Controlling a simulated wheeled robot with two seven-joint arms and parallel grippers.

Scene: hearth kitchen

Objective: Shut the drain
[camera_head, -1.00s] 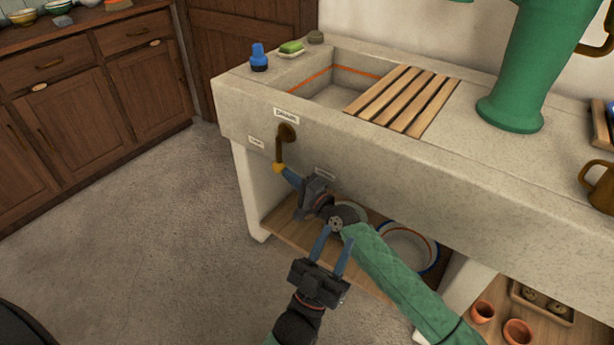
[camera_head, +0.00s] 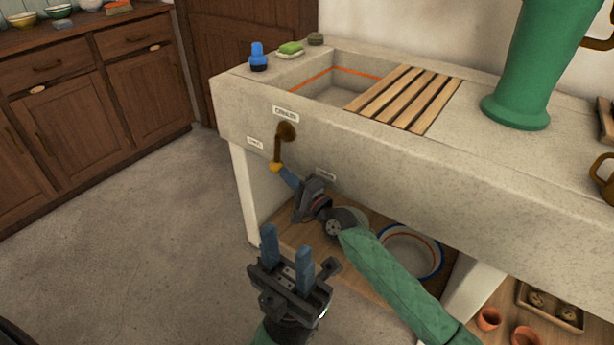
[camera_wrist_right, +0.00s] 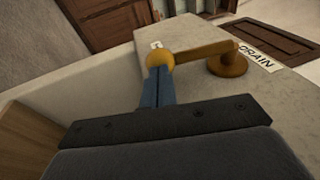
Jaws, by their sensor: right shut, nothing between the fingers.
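The drain lever (camera_head: 277,150) is a brown crank on the sink's stone front, under a DRAIN label (camera_head: 286,114). It hangs down from its round pivot, slightly to the left, with a yellow knob (camera_head: 275,167) at its end. My right gripper (camera_head: 285,175) is shut and empty, its blue fingertips at the knob from the lower right. In the right wrist view the fingers (camera_wrist_right: 157,88) end right at the knob (camera_wrist_right: 160,61); whether they touch is hard to tell. My left gripper (camera_head: 287,243) is open and empty, low in front of the sink.
Small labels sit left (camera_head: 255,142) and right (camera_head: 325,175) of the lever; their text is unreadable. A wooden shelf (camera_head: 372,274) with a rimmed bowl (camera_head: 412,249) lies under the sink. The floor (camera_head: 150,250) to the left is clear.

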